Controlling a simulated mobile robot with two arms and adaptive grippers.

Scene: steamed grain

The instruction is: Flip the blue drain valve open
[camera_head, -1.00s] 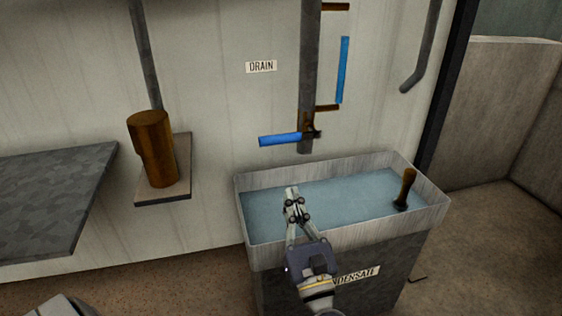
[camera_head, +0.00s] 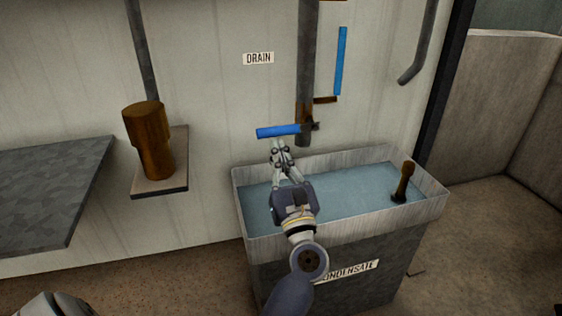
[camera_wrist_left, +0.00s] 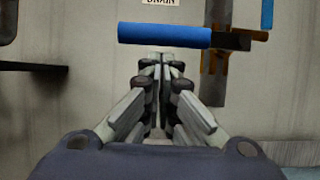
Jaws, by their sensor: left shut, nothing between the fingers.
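The blue drain valve handle (camera_head: 279,131) points left, nearly level, from the lower end of a grey vertical pipe (camera_head: 305,85). A DRAIN label (camera_head: 258,58) is on the wall above and left of it. My left gripper (camera_head: 277,146) is shut and empty, its fingertips just below the handle in the picture. In the left wrist view the handle (camera_wrist_left: 165,34) lies across the top, beyond the shut fingertips (camera_wrist_left: 160,56). I cannot tell whether they touch. My right gripper does not show.
A water-filled CONDENSATE tank (camera_head: 340,230) stands below the pipe, with a brown-handled tool (camera_head: 403,182) at its right. A blue vertical bar (camera_head: 341,60) is right of the pipe. A brown cylinder (camera_head: 148,140) sits on a small wall shelf (camera_head: 160,192) at left, near a grey table (camera_head: 50,190).

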